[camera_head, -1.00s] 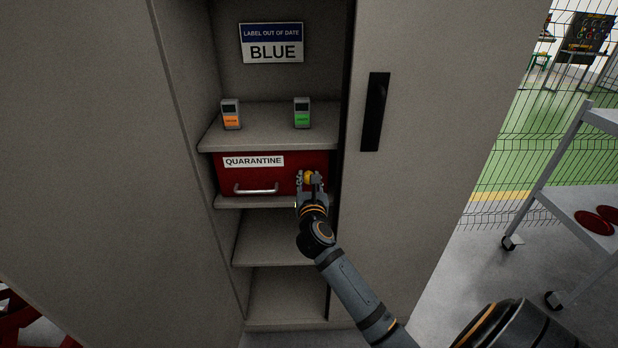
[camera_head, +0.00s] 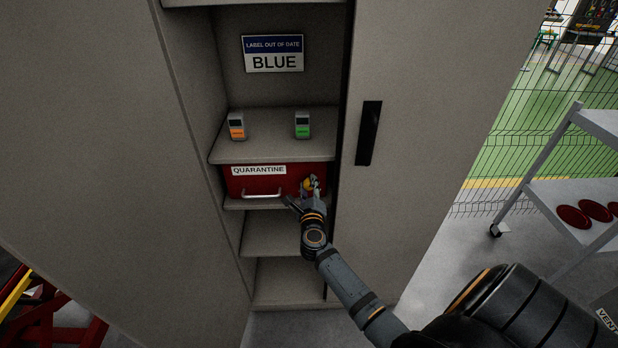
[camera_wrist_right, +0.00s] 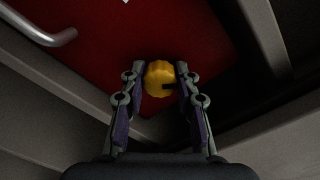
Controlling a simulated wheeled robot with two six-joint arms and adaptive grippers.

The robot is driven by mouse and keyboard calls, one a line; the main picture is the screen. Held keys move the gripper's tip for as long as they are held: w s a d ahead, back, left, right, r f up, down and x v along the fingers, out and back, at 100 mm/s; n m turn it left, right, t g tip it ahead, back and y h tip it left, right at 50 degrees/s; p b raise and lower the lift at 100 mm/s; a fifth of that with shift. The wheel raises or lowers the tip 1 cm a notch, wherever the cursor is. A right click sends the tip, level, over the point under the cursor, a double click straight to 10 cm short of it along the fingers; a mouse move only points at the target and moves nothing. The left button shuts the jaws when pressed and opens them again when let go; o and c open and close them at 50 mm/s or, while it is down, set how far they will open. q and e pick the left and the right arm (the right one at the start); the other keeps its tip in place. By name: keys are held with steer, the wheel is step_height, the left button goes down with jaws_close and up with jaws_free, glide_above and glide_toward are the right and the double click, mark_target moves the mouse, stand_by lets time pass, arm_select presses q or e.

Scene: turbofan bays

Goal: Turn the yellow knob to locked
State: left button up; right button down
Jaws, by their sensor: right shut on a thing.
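The yellow knob (camera_head: 310,182) sits on the right part of the front of the red quarantine drawer (camera_head: 280,184). In the right wrist view the knob (camera_wrist_right: 159,78) is round with a ridged edge and a dark notch toward its right side. My right gripper (camera_wrist_right: 160,80) is shut on the knob, one finger on each side. In the head view my right gripper (camera_head: 306,191) reaches the drawer front from below and partly hides the knob. Any lock marking around the knob is too small or hidden to read. My left gripper is not in view.
The drawer has a metal handle (camera_head: 263,194) at its left. Two small devices, one with an orange screen (camera_head: 237,127) and one with green (camera_head: 302,125), stand on the shelf above. A cabinet door (camera_head: 420,130) stands right of the opening. A white cart (camera_head: 575,190) holds red discs.

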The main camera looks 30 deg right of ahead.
steer(key=n+p, duration=0.3)
steer(key=shift+r+n, duration=0.25)
steer(key=shift+n, duration=0.05)
steer(key=shift+f+n+p, duration=0.15)
steer(key=shift+n+p, duration=1.25)
steer(key=shift+n, duration=0.3)
steer(key=shift+f, duration=0.1)
steer(key=c, duration=1)
jaws_free()
